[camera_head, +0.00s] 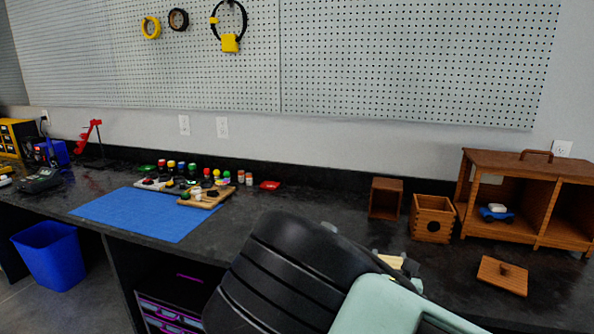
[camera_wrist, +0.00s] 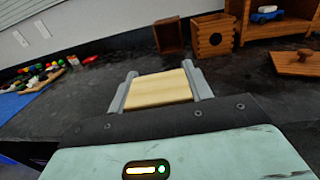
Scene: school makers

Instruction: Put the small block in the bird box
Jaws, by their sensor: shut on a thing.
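My gripper (camera_wrist: 160,92) is shut on a small pale wooden block (camera_wrist: 158,88), held between its two grey fingers above the dark counter. In the head view the block (camera_head: 391,261) shows only in part, behind my arm. The bird box is likely the small wooden box with a round hole in its front (camera_head: 432,219), standing on the counter beyond my gripper. It also shows in the wrist view (camera_wrist: 213,37), ahead and to the right of the block. The block is apart from the box.
An open brown wooden box (camera_head: 385,198) stands left of the bird box. A wooden cabinet (camera_head: 514,156) with a blue toy car (camera_head: 496,213) stands to its right. A knobbed wooden lid (camera_head: 502,276) lies in front. A blue mat (camera_head: 150,213) and several paint bottles are at left.

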